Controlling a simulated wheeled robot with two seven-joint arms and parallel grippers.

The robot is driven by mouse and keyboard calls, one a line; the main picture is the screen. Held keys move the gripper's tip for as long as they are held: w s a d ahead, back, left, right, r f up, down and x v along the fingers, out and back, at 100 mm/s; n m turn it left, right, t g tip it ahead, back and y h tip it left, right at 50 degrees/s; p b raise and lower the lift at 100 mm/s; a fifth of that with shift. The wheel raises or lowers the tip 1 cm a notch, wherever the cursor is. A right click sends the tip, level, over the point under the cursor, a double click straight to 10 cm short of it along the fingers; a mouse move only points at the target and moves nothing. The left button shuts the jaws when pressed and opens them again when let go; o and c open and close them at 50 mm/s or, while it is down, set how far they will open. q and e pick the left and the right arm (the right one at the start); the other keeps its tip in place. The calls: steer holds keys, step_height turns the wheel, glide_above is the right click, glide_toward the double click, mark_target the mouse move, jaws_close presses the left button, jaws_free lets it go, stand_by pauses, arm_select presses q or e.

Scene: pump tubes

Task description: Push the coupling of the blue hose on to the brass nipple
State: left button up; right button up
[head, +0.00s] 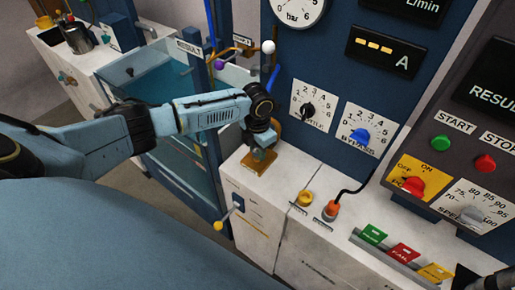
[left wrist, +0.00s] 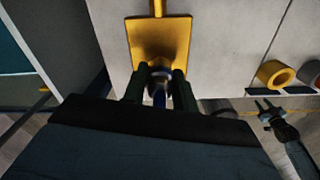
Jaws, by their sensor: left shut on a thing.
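My left gripper (head: 262,145) is over the brass-coloured plate (head: 258,162) on the white bench top, fingers pointing down. In the left wrist view, its two dark fingers (left wrist: 158,88) are shut on the coupling (left wrist: 159,74), with a bit of blue hose (left wrist: 160,97) between them. The coupling is over the near part of the plate (left wrist: 172,38).
A yellow ring (head: 304,198) and an orange plug (head: 331,209) with a black cable stand right of the plate. The blue panel with dials (head: 361,137) rises behind. A water tank (head: 170,85) is at left. A lever with a yellow knob (head: 219,226) juts from the bench front.

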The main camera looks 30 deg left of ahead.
arm_select(q)
steer(key=shift+f, duration=0.2)
steer(key=o, duration=1.1)
steer(key=shift+r, duration=0.1)
step_height(320, 180, up, 13)
steer(key=shift+s+d, duration=0.1)
stand_by(0.5)
